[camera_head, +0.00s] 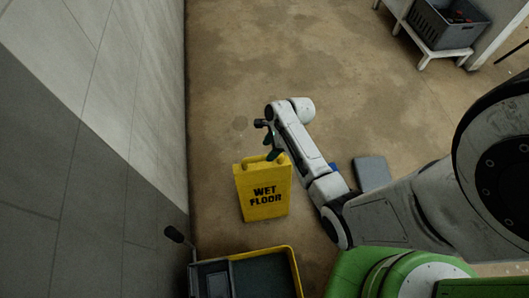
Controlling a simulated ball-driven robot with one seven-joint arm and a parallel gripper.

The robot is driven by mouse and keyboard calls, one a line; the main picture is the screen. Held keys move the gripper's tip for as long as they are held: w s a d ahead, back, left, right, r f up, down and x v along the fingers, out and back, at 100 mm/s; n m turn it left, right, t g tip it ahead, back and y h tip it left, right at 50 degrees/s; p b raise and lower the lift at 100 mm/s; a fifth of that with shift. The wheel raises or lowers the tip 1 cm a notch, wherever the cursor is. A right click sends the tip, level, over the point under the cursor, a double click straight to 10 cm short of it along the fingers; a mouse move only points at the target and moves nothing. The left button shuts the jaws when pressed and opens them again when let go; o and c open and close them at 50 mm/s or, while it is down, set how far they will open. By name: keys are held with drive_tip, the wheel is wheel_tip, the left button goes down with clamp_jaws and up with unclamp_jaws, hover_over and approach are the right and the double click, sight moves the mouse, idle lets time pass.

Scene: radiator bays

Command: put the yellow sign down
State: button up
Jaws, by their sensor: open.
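The yellow sign (262,207), marked "WET FLOOR", stands upright on the brown floor in the middle of the picture. It has a handle loop (253,160) at its top. My gripper (272,154) is right at the top of the sign, by the handle. Its jaws are open. Part of the fingers is hidden by the arm and the handle, and I cannot tell whether they touch the handle.
A yellow-rimmed cart (292,262) with dark bins stands below the sign. A grey wall (130,130) runs along the left. A grey crate (446,24) sits on a white bench (428,52) at the upper right. A flat grey thing (371,172) lies right of my arm. Floor beyond is clear.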

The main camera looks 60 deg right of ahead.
drive_tip(key=shift+v, duration=0.9)
drive_tip(key=shift+s+a+r, duration=0.1)
drive_tip(key=shift+a+r, duration=0.05)
drive_tip(key=shift+r, duration=0.05)
drive_tip(key=s+a+r+n+g+h, duration=0.1)
drive_tip(key=s+a+r+n, duration=0.4)
drive_tip(key=n, duration=0.9)
drive_tip(key=s+a+r+n+g+h, duration=0.1)
drive_tip(key=s+a+r+n+h, duration=0.1)
drive_tip(key=s+a+r+n, duration=0.3)
drive_tip(key=a+r+n, duration=0.3)
drive_tip(key=a+n, duration=0.3)
drive_tip(key=n, duration=0.3)
drive_tip(key=shift+s+r, duration=0.2)
drive_tip(key=shift+s, duration=0.05)
drive_tip(key=shift+r+p, duration=1.05)
drive_tip(key=shift+p, duration=0.15)
